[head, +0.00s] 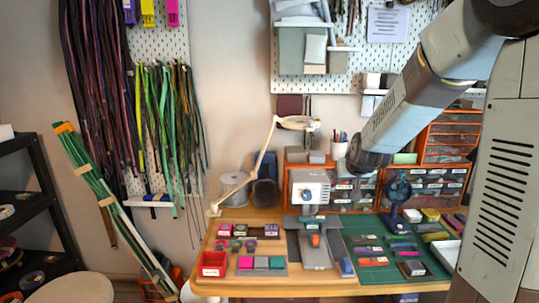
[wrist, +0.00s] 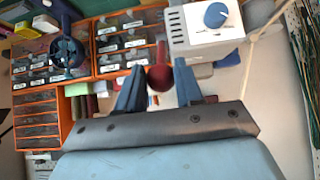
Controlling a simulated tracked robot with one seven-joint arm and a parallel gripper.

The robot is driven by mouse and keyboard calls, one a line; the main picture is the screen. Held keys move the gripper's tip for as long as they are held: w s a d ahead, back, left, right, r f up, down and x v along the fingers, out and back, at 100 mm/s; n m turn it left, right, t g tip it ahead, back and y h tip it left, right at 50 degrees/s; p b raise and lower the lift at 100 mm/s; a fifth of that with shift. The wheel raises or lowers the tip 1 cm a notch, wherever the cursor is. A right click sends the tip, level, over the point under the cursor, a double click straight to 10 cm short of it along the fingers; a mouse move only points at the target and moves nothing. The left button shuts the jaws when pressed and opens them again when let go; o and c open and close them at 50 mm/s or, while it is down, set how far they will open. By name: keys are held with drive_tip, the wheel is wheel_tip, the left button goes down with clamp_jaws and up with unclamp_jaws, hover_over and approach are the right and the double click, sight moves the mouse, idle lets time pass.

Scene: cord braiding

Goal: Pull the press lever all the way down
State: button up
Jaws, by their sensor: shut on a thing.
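The press is a white box-shaped head (head: 311,187) above a grey base (head: 316,256) at the middle of the bench. In the wrist view its white body with a blue dial (wrist: 208,20) is at the upper right. The lever's red ball knob (wrist: 160,84) sits between the two blue fingers of my gripper (wrist: 158,92), which is shut on it. A dark red part shows just above the knob in that picture. In the head view my arm reaches in from the upper right and ends beside the press; the fingers and lever are not clear there.
A green cutting mat (head: 428,271) with small coloured pieces lies right of the press. A small blue fan (head: 397,190) and orange drawer units (head: 448,140) stand behind. A lamp arm (head: 254,165), a red bin (head: 212,264) and coloured blocks are left of the press.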

drive_tip(key=shift+f, duration=0.1)
drive_tip(key=s+f, duration=0.2)
drive_tip(key=f, duration=0.1)
idle(0.4)
drive_tip(key=shift+s+f, duration=0.3)
drive_tip(key=shift+f, duration=0.5)
drive_tip(key=shift+s+f, duration=0.3)
drive_tip(key=shift+f, duration=0.45)
drive_tip(key=shift+s+f, duration=0.2)
drive_tip(key=shift+f, duration=0.7)
drive_tip(key=shift+s+f, duration=0.15)
drive_tip(key=shift+f, duration=0.7)
